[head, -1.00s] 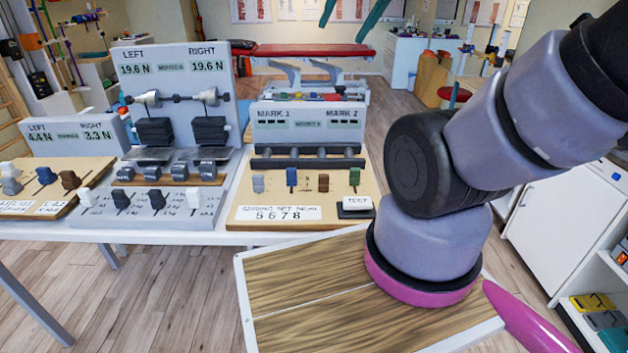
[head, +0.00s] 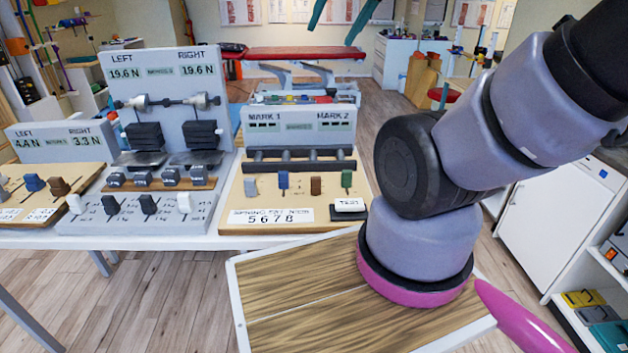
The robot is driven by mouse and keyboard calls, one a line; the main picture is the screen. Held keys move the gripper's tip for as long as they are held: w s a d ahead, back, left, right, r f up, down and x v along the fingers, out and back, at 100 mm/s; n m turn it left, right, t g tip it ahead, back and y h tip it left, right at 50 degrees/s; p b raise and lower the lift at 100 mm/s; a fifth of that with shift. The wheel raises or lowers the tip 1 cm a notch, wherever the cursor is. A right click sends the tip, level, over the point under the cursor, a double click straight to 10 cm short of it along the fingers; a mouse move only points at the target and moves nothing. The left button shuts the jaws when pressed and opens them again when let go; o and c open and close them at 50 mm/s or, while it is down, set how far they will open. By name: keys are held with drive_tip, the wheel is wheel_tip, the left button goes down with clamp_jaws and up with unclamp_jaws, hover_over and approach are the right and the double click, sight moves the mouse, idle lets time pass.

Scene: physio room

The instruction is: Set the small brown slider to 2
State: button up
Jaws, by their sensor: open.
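Two brown slider knobs show, and I cannot tell which one the task names. One brown slider (head: 316,185) stands on the wooden MARK board (head: 228,216), between a blue slider (head: 283,180) and a green slider (head: 347,179). A grey slider (head: 251,187) is left of them. The other brown slider (head: 59,186) is on the left wooden board (head: 88,178), right of a blue slider (head: 34,182). The scale marks beside both are too small to read. My arm rises out of the picture at upper right, and my gripper is out of view.
A grey rig (head: 165,62) with LEFT and RIGHT readouts of 19.6 N stands between the boards. A white TEST button (head: 348,205) sits on the MARK board's right front, near a card reading 5 6 7 8 (head: 266,216).

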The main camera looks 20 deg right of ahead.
idle(0.4)
drive_tip(key=g+h, duration=0.2)
drive_tip(key=g, duration=0.5)
hover_over(316, 177)
wheel_tip(316, 177, down, 32)
drive_tip(key=shift+n, duration=0.3)
wheel_tip(316, 177, down, 11)
drive_tip(key=shift+s+a, duration=0.1)
clamp_jaws()
